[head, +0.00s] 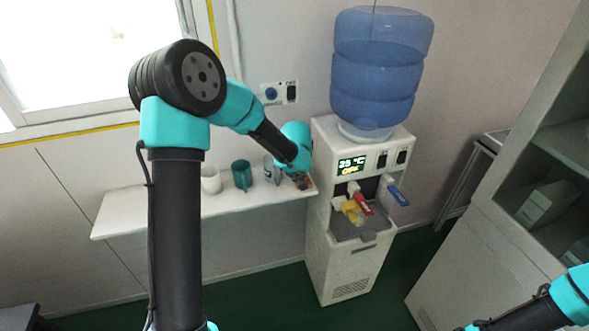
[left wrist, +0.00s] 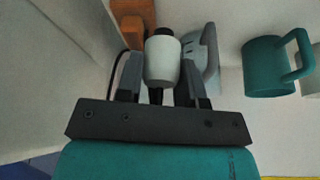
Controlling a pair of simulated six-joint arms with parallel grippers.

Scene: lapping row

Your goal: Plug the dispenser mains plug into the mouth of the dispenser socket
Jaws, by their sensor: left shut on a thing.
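The dispenser socket (head: 271,94) is a round blue mouth on a white wall plate, with a dark switch beside it, left of the water bottle. My left gripper (head: 302,184) is low at the right end of the shelf, below the socket and apart from it. In the left wrist view my left gripper (left wrist: 161,80) is shut on the dispenser mains plug (left wrist: 162,60), a pale rounded body with a dark end. In the head view the plug is hidden or too small to make out. My right gripper is out of view; only part of that arm shows.
The white shelf (head: 140,215) holds a white mug (head: 210,181), a teal mug (head: 241,175) and a grey mug (head: 270,168). An orange-brown block (left wrist: 130,22) lies close to the plug. The water dispenser (head: 335,245) stands right of the shelf. Wall around the socket is clear.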

